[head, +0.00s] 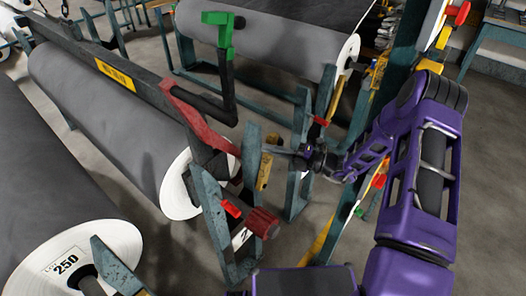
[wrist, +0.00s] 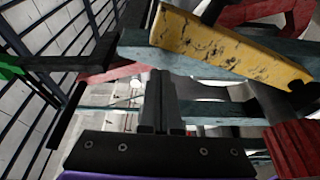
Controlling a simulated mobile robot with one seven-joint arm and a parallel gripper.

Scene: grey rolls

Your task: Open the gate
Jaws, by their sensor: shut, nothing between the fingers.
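A long dark bar with a yellow label (head: 115,74), perhaps the gate, runs along a large grey roll. At its near end is a red lever (head: 200,122). A black crank with a green grip (head: 219,32) stands above it. My gripper (head: 272,150) is shut and empty, pointing left, close to the post right of the red lever. In the wrist view, my shut fingers (wrist: 162,95) point toward a teal beam, with a yellow scuffed bar (wrist: 230,45) to the upper right. I cannot tell whether anything touches.
A red ribbed knob (head: 263,222) sticks out below my gripper; it also shows in the wrist view (wrist: 292,150). Teal posts (head: 298,150) stand close around. Grey rolls (head: 110,110) fill the left and back. Open floor lies at the right (head: 495,170).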

